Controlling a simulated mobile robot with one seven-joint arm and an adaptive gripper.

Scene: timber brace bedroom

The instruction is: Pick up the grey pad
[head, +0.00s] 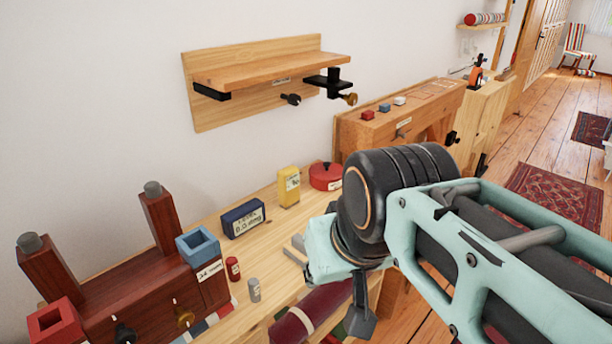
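No grey thing in the head view is plainly a pad. A small grey cylinder (254,290) stands upright on the wooden bench (237,322), beside a small red cylinder (233,268). Pale greyish strips (294,257) lie on the bench left of my wrist, partly hidden. My gripper (359,322) points down at the bench's front side. One dark finger shows; the rest is hidden by my arm, so its opening and any contents cannot be seen.
A blue box (243,219), a yellow box (289,187) and a red round tin (325,176) line the bench's back. A blue open block (198,245) sits left. A dark red roll (312,312) lies near my gripper. A wall shelf (270,72) hangs above.

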